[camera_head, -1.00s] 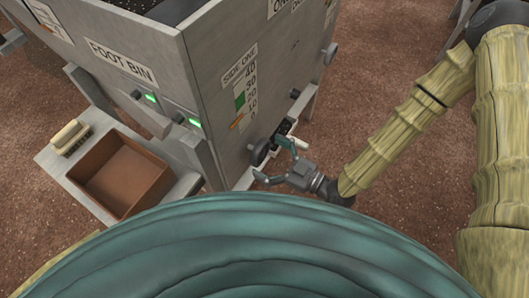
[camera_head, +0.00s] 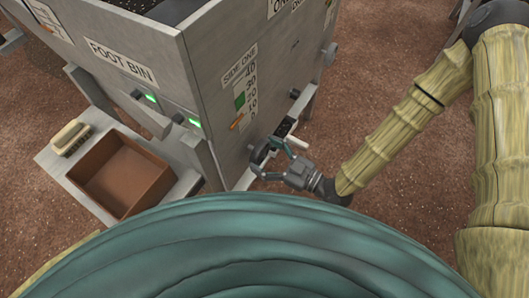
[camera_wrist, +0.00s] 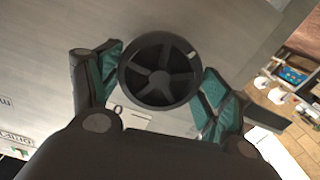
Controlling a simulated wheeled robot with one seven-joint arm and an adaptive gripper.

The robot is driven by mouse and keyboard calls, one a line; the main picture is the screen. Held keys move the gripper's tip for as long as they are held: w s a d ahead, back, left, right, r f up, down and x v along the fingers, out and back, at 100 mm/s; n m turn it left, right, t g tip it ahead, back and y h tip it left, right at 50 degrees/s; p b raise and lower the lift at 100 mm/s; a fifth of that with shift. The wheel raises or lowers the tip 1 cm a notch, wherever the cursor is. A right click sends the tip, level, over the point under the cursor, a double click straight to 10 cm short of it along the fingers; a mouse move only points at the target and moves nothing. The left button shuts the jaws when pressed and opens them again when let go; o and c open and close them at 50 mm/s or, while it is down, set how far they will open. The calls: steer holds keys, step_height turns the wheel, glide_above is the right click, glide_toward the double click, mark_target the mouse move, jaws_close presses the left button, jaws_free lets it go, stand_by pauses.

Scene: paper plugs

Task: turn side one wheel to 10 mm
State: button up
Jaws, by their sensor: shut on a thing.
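The side one wheel (camera_head: 257,152) is a dark round handwheel on the grey panel below the SIDE ONE scale (camera_head: 248,92). In the wrist view the wheel (camera_wrist: 160,72) faces me, with several spokes and a small light mark at its upper right rim. My gripper (camera_head: 263,157) is shut on it, one teal finger on each side of the rim. On the scale, marked 0 to 40, an orange pointer (camera_head: 236,126) stands at the low end, near 0. Its exact reading is too small to tell. A green block (camera_head: 240,100) sits higher up the scale.
A white handle-like bar (camera_head: 297,142) sticks out right beside my gripper. A dark knob (camera_head: 294,94) is higher on the panel.

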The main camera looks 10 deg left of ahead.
mark_target(264, 154)
steer(key=m, duration=1.2)
steer(key=o, duration=1)
steer(key=shift+v, duration=2)
